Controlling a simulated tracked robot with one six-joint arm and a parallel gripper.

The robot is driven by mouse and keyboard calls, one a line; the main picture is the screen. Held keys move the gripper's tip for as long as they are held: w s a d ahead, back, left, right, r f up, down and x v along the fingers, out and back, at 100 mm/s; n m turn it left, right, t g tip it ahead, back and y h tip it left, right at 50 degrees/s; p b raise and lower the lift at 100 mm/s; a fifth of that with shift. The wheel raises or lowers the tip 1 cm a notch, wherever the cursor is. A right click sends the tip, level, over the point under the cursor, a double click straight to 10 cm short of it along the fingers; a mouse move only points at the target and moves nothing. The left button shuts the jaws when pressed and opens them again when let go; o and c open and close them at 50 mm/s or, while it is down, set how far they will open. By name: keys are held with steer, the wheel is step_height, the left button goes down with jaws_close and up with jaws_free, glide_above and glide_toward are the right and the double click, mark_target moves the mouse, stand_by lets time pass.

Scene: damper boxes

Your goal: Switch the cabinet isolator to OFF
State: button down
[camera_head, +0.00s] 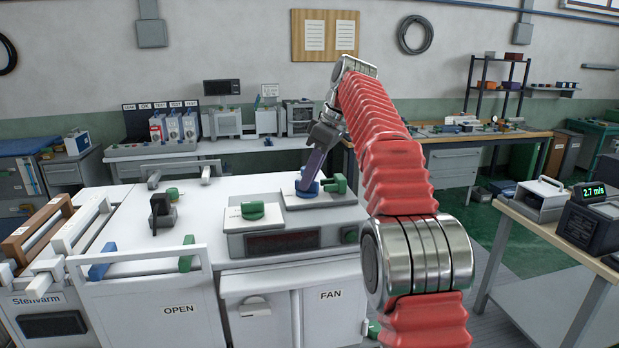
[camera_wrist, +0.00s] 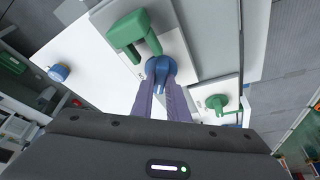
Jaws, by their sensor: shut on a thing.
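My gripper (camera_head: 312,170) points down at the bench top, its purple fingers closed on a blue knob (camera_head: 306,188) on a pale plate. In the wrist view the fingertips (camera_wrist: 161,84) meet at the blue knob (camera_wrist: 158,65), one on each side. The fingers partly hide the knob. A green handle (camera_head: 336,184) stands right beside it. A black handle (camera_head: 162,211) on the white top and a green knob (camera_head: 252,211) on a labelled plate stand to the left. No readable label shows which control is the isolator.
A dark display (camera_head: 282,242) is below the plates, above doors, one marked FAN (camera_head: 331,294). A side table (camera_head: 555,240) with instruments is at right. White top between black handle and plates is clear.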

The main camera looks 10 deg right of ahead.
steer(key=shift+w+d+n+g, duration=0.1)
steer(key=shift+n+g, duration=0.3)
steer(key=shift+n, duration=0.8)
steer(key=c, duration=1.7)
jaws_free()
steer(key=shift+m+t, duration=0.3)
steer(key=shift+m, duration=0.6)
steer(key=shift+s+a+m+t+h, duration=0.15)
steer(key=shift+m+t, duration=0.1)
steer(key=shift+m, duration=0.6)
steer(key=shift+s+a+m+t+h, duration=0.15)
steer(key=shift+m+t, duration=0.1)
steer(key=shift+m, duration=0.6)
steer(key=m+h, duration=0.1)
steer(key=m, duration=0.2)
steer(key=m+t+h, duration=0.1)
steer(key=m, duration=0.1)
steer(key=shift+m, duration=0.4)
steer(key=v, duration=1.3)
steer(key=shift+s+r, duration=0.15)
steer(key=shift+r, duration=0.2)
